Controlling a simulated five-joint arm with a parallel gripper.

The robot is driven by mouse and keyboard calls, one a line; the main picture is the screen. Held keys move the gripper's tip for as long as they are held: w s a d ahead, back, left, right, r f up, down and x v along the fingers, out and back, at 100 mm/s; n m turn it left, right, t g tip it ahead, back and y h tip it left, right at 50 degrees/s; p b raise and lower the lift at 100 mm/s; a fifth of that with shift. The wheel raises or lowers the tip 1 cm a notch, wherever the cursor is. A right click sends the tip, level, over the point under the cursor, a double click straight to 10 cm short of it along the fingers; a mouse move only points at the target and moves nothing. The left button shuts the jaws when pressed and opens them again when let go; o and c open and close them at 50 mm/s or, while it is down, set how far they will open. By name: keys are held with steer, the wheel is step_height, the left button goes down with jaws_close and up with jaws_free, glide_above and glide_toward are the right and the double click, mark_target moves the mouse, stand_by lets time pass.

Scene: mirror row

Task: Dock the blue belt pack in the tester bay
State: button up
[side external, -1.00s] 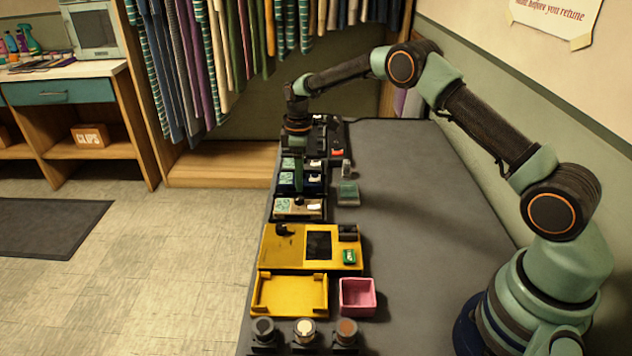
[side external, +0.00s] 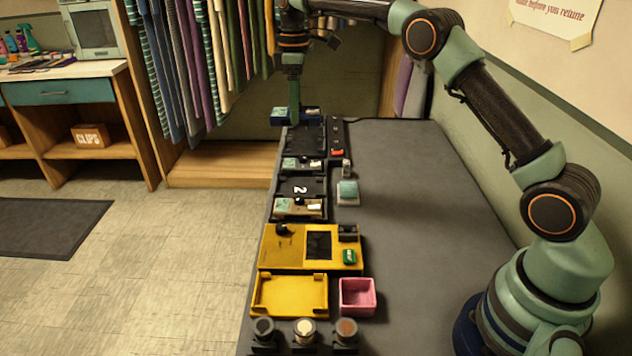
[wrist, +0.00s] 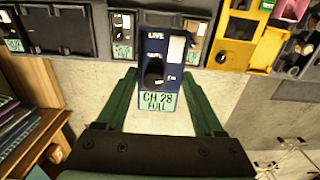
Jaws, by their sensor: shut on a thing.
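In the wrist view the pack (wrist: 175,62) shows "LIVE", a white panel, a black knob and a green label reading "CH 28 FULL". My gripper's green fingers (wrist: 165,88) are shut on its two sides. The yellow unit (side external: 272,259) with a dark rectangular area stands mid-row, and a yellow open tray (side external: 290,296) lies nearer the camera. I cannot tell for certain which one is the tester bay.
A dark slot marked "2" (side external: 300,188) is empty between packs in the slots beside it. A black tray (side external: 305,143) lies at the far end, below the held pack. The bench's right side is clear.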

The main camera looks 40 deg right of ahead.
steer(key=s+a+f, duration=0.3)
steer(key=a, duration=0.6)
glide_above(291, 294)
steer(key=shift+f, duration=7.15)
steer(key=shift+f, duration=1.05)
steer(key=o, duration=1.5)
steer(key=shift+o, duration=0.2)
step_height(291, 294, up, 12)
